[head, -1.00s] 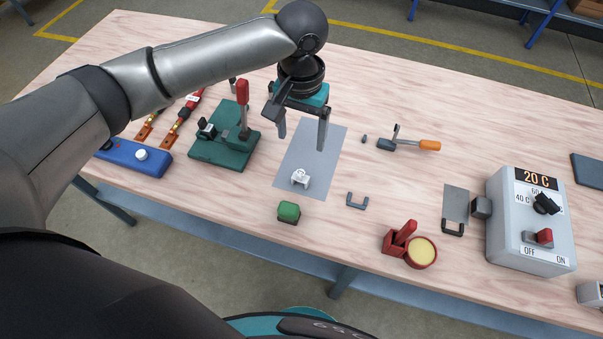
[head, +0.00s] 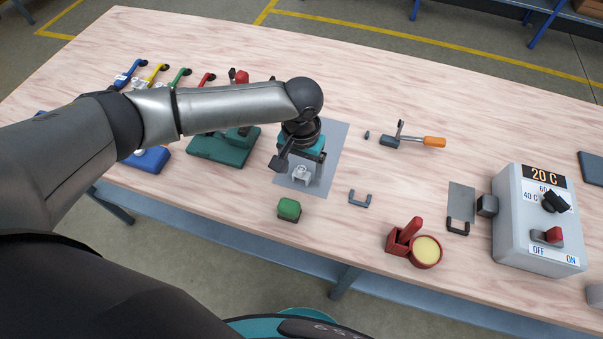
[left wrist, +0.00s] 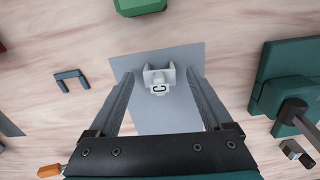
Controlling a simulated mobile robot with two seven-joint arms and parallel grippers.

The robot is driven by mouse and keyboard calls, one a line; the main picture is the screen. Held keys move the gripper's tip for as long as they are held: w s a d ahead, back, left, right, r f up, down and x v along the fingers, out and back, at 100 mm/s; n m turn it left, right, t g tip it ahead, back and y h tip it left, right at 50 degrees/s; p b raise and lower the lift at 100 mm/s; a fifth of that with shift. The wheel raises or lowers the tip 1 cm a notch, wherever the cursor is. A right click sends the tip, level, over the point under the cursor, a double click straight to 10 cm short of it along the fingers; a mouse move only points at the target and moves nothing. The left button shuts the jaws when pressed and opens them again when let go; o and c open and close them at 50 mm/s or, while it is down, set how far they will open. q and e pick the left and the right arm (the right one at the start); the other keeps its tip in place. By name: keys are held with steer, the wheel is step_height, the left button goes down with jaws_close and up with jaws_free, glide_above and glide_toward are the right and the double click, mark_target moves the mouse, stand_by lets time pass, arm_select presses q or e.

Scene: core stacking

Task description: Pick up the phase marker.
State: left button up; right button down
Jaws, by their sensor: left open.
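The phase marker, a small white piece with a letter C (left wrist: 159,82), sits on a grey mat (left wrist: 160,120). In the head view the marker (head: 301,175) is just in front of my left gripper (head: 301,164). The left gripper points down over the mat and is open and empty. In the left wrist view its two fingers (left wrist: 159,76) stand on either side of the marker, with gaps on both sides. I cannot tell how far above the mat the fingertips are. My right gripper is not in view.
A green block (head: 289,209) lies in front of the mat and a dark U-shaped handle (head: 360,199) to its right. A green fixture (head: 222,148) stands left of the mat. An orange-handled tool (head: 415,141) lies right. A grey control box (head: 535,225) is farther right.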

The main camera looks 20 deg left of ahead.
arm_select(q)
jaws_close()
stand_by(0.7)
